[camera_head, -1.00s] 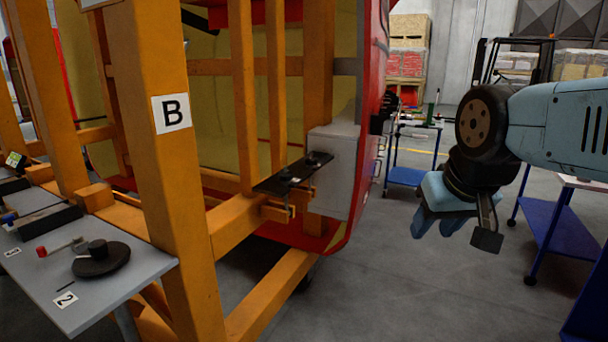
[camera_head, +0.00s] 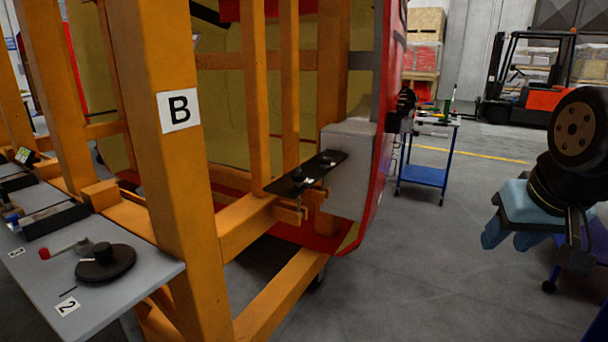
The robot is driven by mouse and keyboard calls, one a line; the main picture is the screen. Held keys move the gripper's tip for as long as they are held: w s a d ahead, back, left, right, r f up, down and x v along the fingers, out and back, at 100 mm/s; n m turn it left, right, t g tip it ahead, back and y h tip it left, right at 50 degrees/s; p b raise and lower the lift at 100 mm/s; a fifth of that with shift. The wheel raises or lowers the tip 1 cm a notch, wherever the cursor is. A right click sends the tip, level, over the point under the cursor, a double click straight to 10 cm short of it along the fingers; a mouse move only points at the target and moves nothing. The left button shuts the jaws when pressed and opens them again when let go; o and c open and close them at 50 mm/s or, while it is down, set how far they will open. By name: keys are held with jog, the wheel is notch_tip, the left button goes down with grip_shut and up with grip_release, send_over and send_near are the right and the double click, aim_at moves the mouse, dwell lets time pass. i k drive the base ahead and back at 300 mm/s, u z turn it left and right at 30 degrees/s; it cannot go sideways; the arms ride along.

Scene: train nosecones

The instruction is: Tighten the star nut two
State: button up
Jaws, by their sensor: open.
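A black bracket plate (camera_head: 309,173) sits level against a grey block (camera_head: 346,140) at the red nosecone's edge, beside the orange frame. Two small dark knobs, which look like star nuts, stand on it: a nearer one (camera_head: 298,177) and a farther one (camera_head: 327,160). I cannot tell which is number two or how tight either is. My gripper (camera_head: 512,240) hangs at the right of the view, over open floor, its blue fingers pointing down. It is open and empty, well apart from the plate.
An orange frame post with a "B" label (camera_head: 180,110) stands left of the plate. A grey table (camera_head: 130,285) with a black disc (camera_head: 105,262) is at lower left. A blue trolley (camera_head: 424,175) and an orange forklift (camera_head: 540,98) stand behind. The floor between is clear.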

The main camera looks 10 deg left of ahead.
aim_at(298, 179)
jog(key=z, duration=0.05)
jog(key=i, duration=0.95)
jog(key=u, duration=0.1)
